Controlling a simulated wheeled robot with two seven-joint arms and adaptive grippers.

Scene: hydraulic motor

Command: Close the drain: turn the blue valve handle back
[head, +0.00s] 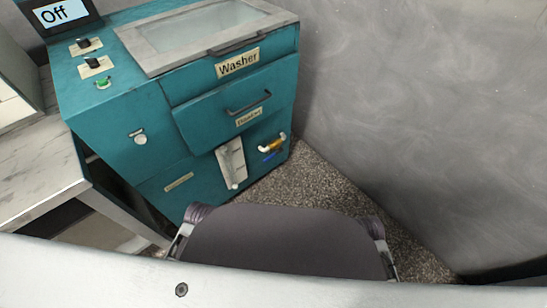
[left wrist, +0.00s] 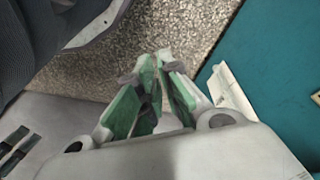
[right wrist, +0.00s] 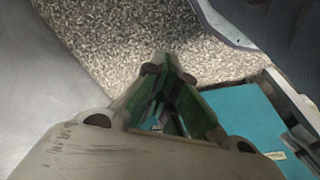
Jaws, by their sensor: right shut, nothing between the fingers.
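The blue valve handle (head: 268,157) sits low on the right part of the teal washer's front, just below a short pipe with an orange-yellow middle and pale ends (head: 273,144). It is small, and its exact angle is hard to tell. My left gripper (left wrist: 160,56) shows only in its wrist view. Its green-padded fingers converge with their tips close together, over the speckled floor beside the teal panel; whether they touch is unclear. My right gripper (right wrist: 168,62) shows only in its wrist view, shut and empty, over the floor. Neither gripper is seen touching the handle.
The washer (head: 130,110) has a drawer with a bar handle (head: 250,102) and a pale tilted panel (head: 231,163) left of the valve. A grey wall (head: 420,100) stands at right. Speckled floor (head: 310,185) is free between them. A marble-topped table (head: 35,175) is at left.

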